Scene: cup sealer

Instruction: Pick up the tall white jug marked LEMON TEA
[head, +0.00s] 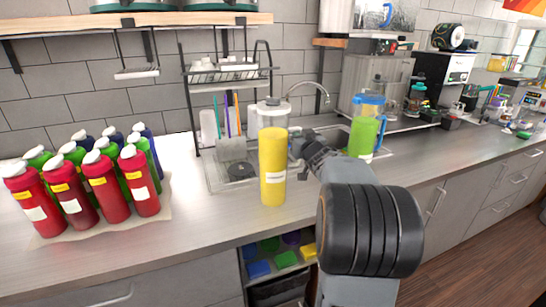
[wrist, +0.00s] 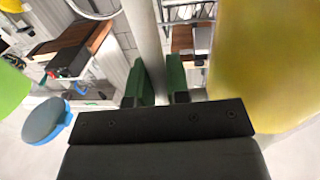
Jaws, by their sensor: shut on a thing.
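The tall jug (head: 272,166) stands upright near the front of the counter, left of my arm in the head view. It has a pale clear top with a lid, a yellow lower body and a small white label too small to read. In the wrist view its yellow body (wrist: 265,55) fills the right side. My gripper (head: 302,147) is at the jug's right side. In the wrist view my green fingers (wrist: 160,82) are shut on its pale upright handle (wrist: 145,35). I cannot tell whether its base touches the counter.
A blue-lidded jug with green contents (head: 364,135) stands right of my gripper. Several red bottles (head: 108,190) stand on a mat at the left, with green and blue ones behind. A sink and rack (head: 228,75) are behind the jug. The counter between bottles and jug is clear.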

